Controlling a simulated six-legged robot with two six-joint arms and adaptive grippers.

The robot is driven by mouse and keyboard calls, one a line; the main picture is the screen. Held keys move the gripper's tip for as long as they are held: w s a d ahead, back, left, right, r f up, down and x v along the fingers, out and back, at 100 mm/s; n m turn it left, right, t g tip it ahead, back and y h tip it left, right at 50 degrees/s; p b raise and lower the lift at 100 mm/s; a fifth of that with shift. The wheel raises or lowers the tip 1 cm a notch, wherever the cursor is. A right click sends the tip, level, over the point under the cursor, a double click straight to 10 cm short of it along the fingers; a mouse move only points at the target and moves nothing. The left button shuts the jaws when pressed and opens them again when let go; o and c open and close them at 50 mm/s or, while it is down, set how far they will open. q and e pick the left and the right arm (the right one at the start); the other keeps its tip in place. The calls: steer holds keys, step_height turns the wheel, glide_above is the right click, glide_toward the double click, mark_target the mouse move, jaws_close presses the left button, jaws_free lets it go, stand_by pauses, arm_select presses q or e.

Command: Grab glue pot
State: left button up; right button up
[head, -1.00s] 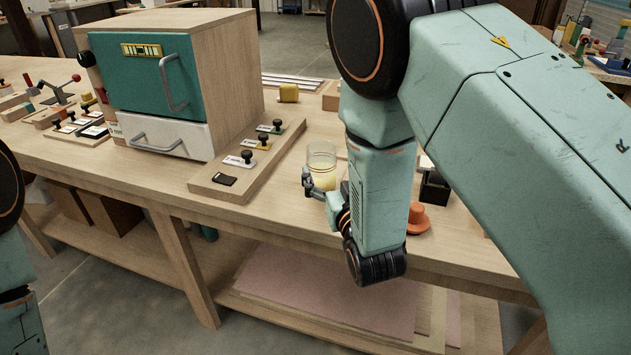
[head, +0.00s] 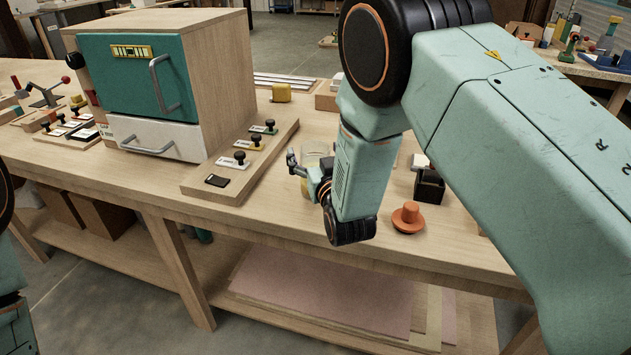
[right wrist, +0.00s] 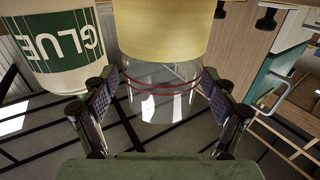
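The glue pot (right wrist: 55,45), cream with a dark green label reading GLUE, shows upside down at the upper left of the right wrist view. It lies outside my right gripper, beyond the left-hand finger; I cannot make it out in the head view. My right gripper (right wrist: 160,95) is open, its fingers on either side of a clear glass jar with yellow contents (right wrist: 165,35). Whether they touch the jar is unclear. In the head view the right gripper (head: 297,165) is at the jar (head: 318,156), which my arm partly hides. My left gripper is out of view.
A teal-fronted wooden cabinet (head: 205,75) and a board of stamps (head: 220,178) stand left of the jar. An orange knobbed piece (head: 408,218) and a black holder (head: 430,187) are to the right. Bare table lies in front of the board.

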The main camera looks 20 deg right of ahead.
steer(key=shift+s+a+r, duration=0.1)
steer(key=shift+s, duration=0.05)
steer(key=c, duration=0.3)
steer(key=shift+w, duration=0.2)
steer(key=c, duration=0.4)
steer(key=shift+s, duration=0.15)
steer(key=c, duration=0.7)
jaws_close()
